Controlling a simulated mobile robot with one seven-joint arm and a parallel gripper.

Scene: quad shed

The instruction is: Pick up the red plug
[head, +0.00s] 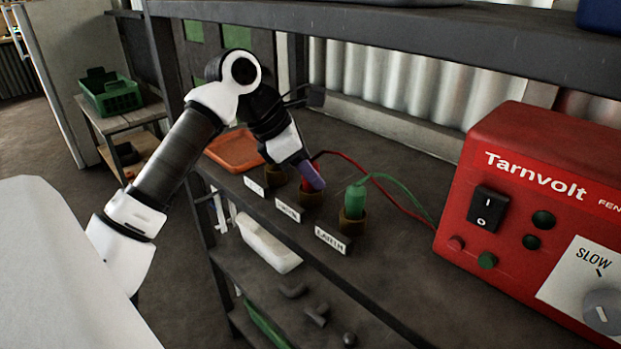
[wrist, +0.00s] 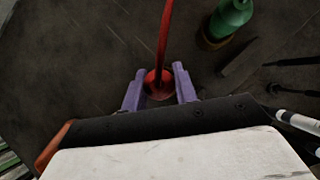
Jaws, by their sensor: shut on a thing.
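The red plug (head: 306,186) shows as a small red patch beside my purple fingers in the head view, at the middle brown holder (head: 311,200). In the wrist view the red plug (wrist: 158,83) is between my two fingers, with its red lead running up the picture. My gripper (head: 314,178) points down over the middle holder and is shut on the plug; it also shows in the wrist view (wrist: 158,88). The fingers hide much of the plug in the head view. I cannot tell whether its lower end is still inside the holder.
A green plug (head: 355,200) stands in the right holder, behind the EARTH label (head: 333,240). Its green lead and the red lead run towards the red Tarnvolt box (head: 540,210). An orange tray (head: 235,152) lies left on the shelf. Another holder (head: 274,178) stands left.

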